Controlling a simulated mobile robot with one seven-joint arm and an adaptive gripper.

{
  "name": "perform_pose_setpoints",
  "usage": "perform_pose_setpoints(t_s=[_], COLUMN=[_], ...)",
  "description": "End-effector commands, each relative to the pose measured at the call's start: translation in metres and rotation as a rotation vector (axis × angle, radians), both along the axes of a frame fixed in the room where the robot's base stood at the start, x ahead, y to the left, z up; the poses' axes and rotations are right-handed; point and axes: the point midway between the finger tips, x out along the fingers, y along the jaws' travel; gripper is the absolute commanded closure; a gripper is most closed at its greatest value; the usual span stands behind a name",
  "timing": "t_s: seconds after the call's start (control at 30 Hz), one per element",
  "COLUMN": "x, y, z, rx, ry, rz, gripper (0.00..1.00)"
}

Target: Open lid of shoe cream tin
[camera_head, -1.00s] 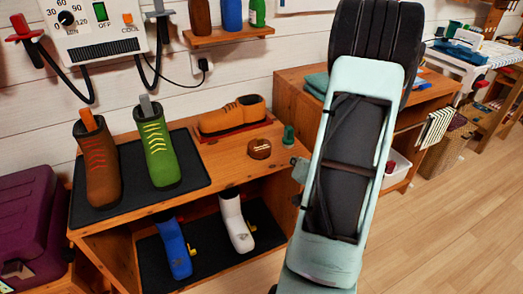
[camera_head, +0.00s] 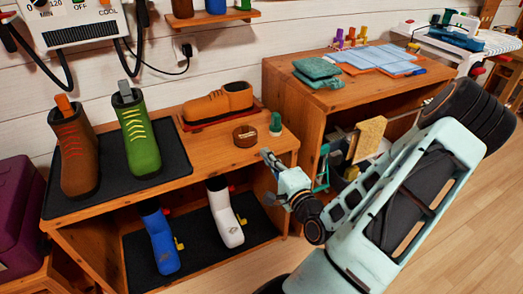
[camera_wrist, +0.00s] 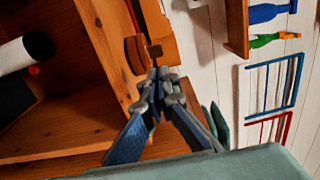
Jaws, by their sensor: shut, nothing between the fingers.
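The shoe cream tin (camera_head: 245,136) is a small round brown tin on the wooden bench top, in front of the orange shoe. Its lid appears to be on, though it is small in the head view. My gripper (camera_head: 267,155) is shut and empty, just to the right and front of the tin near the bench's edge, apart from it. In the wrist view my gripper (camera_wrist: 158,74) has its fingertips together. A brown rounded shape just beyond the tips there is probably the tin (camera_wrist: 132,52), partly hidden.
A small green-topped item (camera_head: 276,122) stands right of the tin. The orange shoe (camera_head: 218,102) lies behind it on a red base. Brown and green boots (camera_head: 140,135) stand on a dark mat to the left. A taller wooden cabinet (camera_head: 290,100) adjoins at the right.

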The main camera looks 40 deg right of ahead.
Motion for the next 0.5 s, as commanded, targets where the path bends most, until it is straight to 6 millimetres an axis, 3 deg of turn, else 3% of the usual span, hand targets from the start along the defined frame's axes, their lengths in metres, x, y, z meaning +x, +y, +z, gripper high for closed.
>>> perform_pose_setpoints(t_s=[0.3, 0.5], x=[0.066, 0.100], y=[-0.015, -0.024], z=[-0.003, -0.002], rx=[-0.003, -0.004], ry=[0.000, 0.001], rz=[0.004, 0.002], gripper=[1.00, 1.00])
